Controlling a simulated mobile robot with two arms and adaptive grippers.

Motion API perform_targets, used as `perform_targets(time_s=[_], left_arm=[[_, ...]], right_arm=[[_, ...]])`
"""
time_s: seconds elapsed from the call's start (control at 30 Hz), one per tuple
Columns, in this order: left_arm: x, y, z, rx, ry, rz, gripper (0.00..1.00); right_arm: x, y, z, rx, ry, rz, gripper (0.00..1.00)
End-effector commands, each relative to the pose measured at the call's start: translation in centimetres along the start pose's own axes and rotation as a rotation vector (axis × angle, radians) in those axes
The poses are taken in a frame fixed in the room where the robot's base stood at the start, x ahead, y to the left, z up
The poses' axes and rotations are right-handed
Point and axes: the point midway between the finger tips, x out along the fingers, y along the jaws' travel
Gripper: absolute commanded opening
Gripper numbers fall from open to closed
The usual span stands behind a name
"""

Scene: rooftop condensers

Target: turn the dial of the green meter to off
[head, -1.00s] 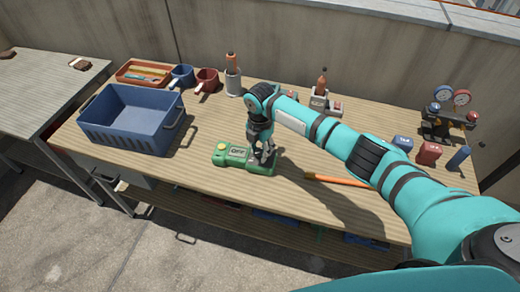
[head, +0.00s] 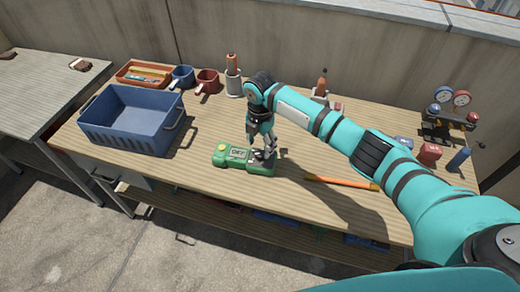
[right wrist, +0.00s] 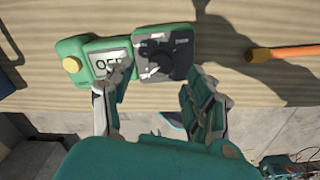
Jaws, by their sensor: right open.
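The green meter (head: 229,161) lies on the wooden workbench near its front edge. It has a yellow button at its left end and a display that reads OFF, clearest in the right wrist view (right wrist: 110,62). Its dark dial (right wrist: 163,54) is on the right part of the meter; the pointer's exact direction is hard to read. My right gripper (head: 264,154) points down over the dial end, hiding much of it. In the right wrist view its two fingers (right wrist: 153,108) are spread apart with nothing between them, the dial beyond them. My left gripper is not in view.
A blue crate (head: 130,132) stands to the left of the meter. An orange-handled tool (head: 342,183) lies to the right. Mugs, a tray (head: 143,73) and holders line the back. Gauges (head: 452,97) and small blocks stand at the right.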

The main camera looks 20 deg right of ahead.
Motion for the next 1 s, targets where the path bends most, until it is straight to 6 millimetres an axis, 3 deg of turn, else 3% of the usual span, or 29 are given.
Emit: perform_targets(time_s=[0.2,0.4,0.6,1.0], left_arm=[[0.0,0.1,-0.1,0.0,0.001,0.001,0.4],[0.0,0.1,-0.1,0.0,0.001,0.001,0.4],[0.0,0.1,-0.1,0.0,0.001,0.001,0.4],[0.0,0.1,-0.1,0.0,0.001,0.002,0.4]], right_arm=[[-4.9,0.1,0.0,-0.001,-0.001,0.003,0.55],[-7.7,0.0,0.0,-0.001,0.001,0.0,0.55],[-8.6,0.0,0.0,-0.001,0.001,0.0,0.55],[-8.5,0.0,0.0,-0.001,0.001,0.0,0.55]])
